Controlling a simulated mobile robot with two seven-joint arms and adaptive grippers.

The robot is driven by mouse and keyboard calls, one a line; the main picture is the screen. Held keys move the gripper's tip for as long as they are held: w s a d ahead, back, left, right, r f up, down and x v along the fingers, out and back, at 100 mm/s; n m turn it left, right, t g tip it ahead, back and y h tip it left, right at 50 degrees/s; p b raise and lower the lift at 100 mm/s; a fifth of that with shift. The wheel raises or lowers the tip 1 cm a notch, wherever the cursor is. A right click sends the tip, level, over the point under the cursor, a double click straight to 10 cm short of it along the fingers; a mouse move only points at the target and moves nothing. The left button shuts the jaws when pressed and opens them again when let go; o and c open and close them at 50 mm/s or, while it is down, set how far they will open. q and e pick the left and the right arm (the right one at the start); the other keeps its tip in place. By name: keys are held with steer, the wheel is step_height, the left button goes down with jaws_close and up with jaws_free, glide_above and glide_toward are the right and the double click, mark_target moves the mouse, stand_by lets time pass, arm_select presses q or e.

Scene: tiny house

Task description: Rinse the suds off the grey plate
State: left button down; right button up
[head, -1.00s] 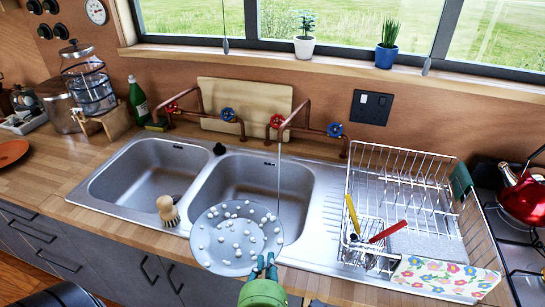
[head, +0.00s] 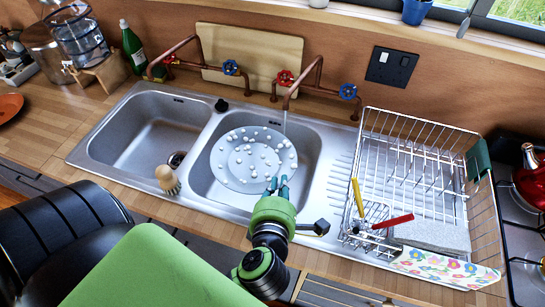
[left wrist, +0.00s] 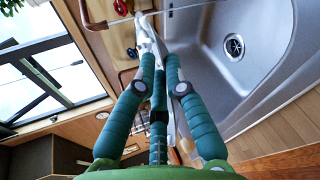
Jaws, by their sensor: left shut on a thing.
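The grey plate (head: 232,176) is in the head view, over the right basin (head: 312,160), tilted with its face toward me. White suds blobs (head: 262,150) are scattered across its face. My left gripper (head: 278,187) is shut on the plate's near right rim. In the left wrist view its teal fingers (left wrist: 160,75) close on the plate, which shows nearly edge-on. A thin water stream (head: 285,122) falls from the right copper faucet (head: 303,88) toward the plate's far right rim; I cannot tell exactly where it lands. My right gripper is not in view.
The left basin (head: 140,140) is empty. A wooden brush (head: 167,179) stands on the sink's front edge. A wire dish rack (head: 420,160) with a red-handled and a yellow-handled utensil stands right of the basins. A second faucet (head: 180,50) is behind the left basin.

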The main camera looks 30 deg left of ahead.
arm_select(q)
steer(key=w, duration=0.2)
steer(key=shift+w+d+f+b, duration=0.1)
steer(key=shift+w+f+b, duration=0.15)
steer(key=shift+w+b, duration=0.15)
steer(key=w+f, duration=0.1)
steer(key=w, duration=0.6)
steer(key=shift+w+d+f, duration=0.2)
steer(key=shift+w+d, duration=0.15)
steer(key=shift+d, duration=0.05)
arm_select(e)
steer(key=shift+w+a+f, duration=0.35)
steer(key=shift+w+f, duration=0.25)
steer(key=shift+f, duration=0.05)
arm_select(q)
steer(key=shift+s+a+p, duration=0.2)
steer(key=shift+s+p, duration=0.15)
steer(key=shift+s, duration=1.7)
steer(key=shift+s+a+p, duration=0.2)
steer(key=shift+s+p, duration=0.15)
steer(key=shift+s, duration=1.65)
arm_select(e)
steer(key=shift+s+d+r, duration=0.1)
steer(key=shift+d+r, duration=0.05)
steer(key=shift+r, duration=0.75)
